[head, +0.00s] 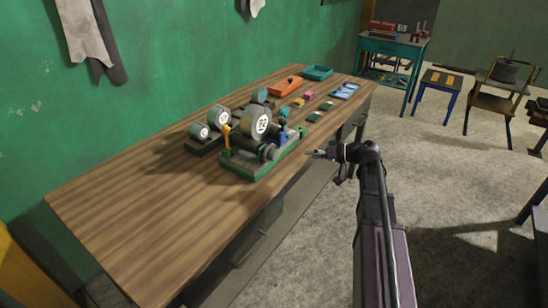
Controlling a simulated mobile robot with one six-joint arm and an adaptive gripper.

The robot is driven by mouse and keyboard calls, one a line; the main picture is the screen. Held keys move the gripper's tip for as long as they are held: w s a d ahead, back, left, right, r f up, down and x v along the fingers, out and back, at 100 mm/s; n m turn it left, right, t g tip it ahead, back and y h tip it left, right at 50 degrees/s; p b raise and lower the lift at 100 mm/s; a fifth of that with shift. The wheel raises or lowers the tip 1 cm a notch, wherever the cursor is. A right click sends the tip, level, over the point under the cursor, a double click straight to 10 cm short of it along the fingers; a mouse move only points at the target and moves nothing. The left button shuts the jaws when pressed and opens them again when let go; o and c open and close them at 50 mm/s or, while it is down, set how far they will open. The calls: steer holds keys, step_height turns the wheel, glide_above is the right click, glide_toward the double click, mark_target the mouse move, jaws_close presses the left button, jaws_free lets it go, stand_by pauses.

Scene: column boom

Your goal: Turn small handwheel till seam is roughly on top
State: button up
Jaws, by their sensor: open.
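A green-based fixture (258,168) stands on the wooden workbench. It carries a large grey drum (255,123) with a round black-and-white mark on its face, and a yellow upright part (226,138) at its left. A small dark wheel-like part (270,152) shows at the front of the fixture; I cannot tell for sure that it is the handwheel. No seam can be made out on the drum at this size. My gripper (312,154) is open and empty, to the right of the fixture, apart from it, near the bench's front edge.
Smaller grey drums (199,131) sit on a dark stand behind the fixture. An orange tray (286,86), a teal tray (317,73) and several small coloured pieces lie farther along the workbench (130,215). The bench's near left part is clear. A blue-legged stool (441,80) stands at right.

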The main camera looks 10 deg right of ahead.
mark_target(277, 156)
steer(key=b+x, duration=0.3)
steer(key=x, duration=1)
steer(key=shift+w+a+f+b, duration=0.1)
steer(key=shift+w+a+b, duration=0.1)
steer(key=shift+a+b, duration=0.2)
steer(key=shift+d, duration=0.1)
steer(key=c, duration=1.1)
